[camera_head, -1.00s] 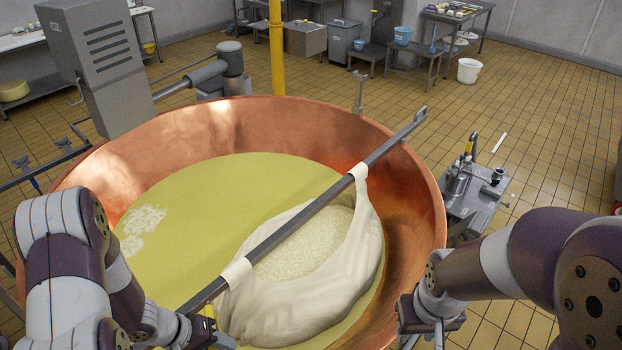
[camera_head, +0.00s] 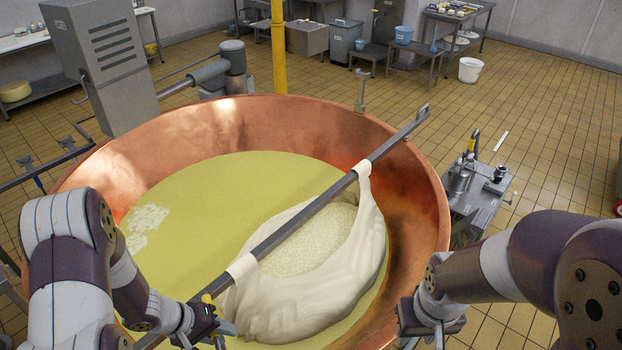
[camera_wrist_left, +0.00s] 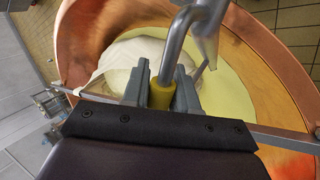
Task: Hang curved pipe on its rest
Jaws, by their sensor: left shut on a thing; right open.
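A grey metal curved pipe (camera_wrist_left: 175,45) with a yellow sleeve (camera_wrist_left: 161,94) shows in the left wrist view. My left gripper (camera_wrist_left: 162,90) is shut on the yellow sleeve, and the pipe bends away above the fingers. In the head view my left gripper (camera_head: 208,325) is low over the near side of the copper vat, beside the near end of a long bar; the pipe is mostly hidden there. My right gripper (camera_head: 436,325) is at the bottom edge, right of the vat, open and partly cut off. I cannot tell for certain which part is the pipe's rest.
The copper vat (camera_head: 420,170) holds yellowish liquid. A long metal bar (camera_head: 315,205) lies across it, carrying a white cloth (camera_head: 300,300) with curd. A small upright metal piece (camera_head: 361,92) stands at the far rim. A metal cart (camera_head: 478,200) stands to the right.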

